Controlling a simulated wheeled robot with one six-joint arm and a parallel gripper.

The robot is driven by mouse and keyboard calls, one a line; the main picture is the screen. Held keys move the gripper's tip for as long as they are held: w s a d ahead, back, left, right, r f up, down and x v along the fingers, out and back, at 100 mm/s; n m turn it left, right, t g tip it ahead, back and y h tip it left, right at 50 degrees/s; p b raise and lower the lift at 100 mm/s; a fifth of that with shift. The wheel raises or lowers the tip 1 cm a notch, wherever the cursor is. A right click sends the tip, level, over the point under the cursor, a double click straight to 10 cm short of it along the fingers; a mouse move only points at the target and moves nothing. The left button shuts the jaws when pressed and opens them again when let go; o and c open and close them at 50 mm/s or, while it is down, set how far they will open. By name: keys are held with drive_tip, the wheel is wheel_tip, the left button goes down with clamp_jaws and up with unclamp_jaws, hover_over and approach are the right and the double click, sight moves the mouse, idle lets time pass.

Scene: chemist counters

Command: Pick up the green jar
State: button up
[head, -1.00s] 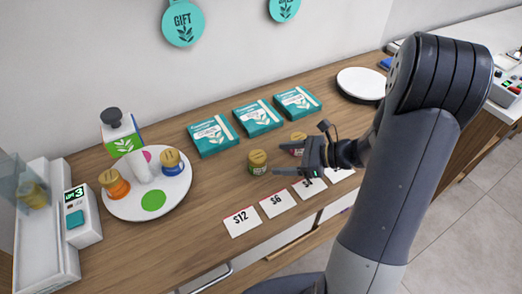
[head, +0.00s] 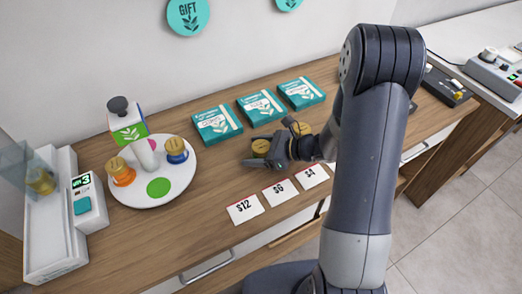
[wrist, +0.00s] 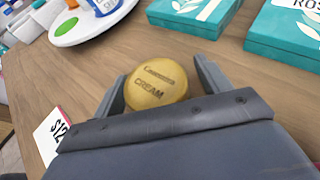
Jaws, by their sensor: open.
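The jar (head: 261,146) with a gold lid stands on the wooden counter, in front of the teal boxes. Its body is mostly hidden by my gripper (head: 257,161); a second ago it looked dark green. In the wrist view the gold lid (wrist: 157,88), marked "CREAM", lies between the two fingers of my gripper (wrist: 160,78). The fingers are open, one on each side of the jar. Whether they touch it I cannot tell.
A second gold-lidded jar (head: 300,128) stands close behind my gripper. Teal boxes (head: 217,124) line the back. A round white plate (head: 185,187) at the left holds an orange jar (head: 121,172) and a blue jar (head: 176,150). Price cards (head: 245,208) lie along the front.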

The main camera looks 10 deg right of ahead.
drive_tip(key=shift+c, duration=0.4)
drive_tip(key=c, duration=1)
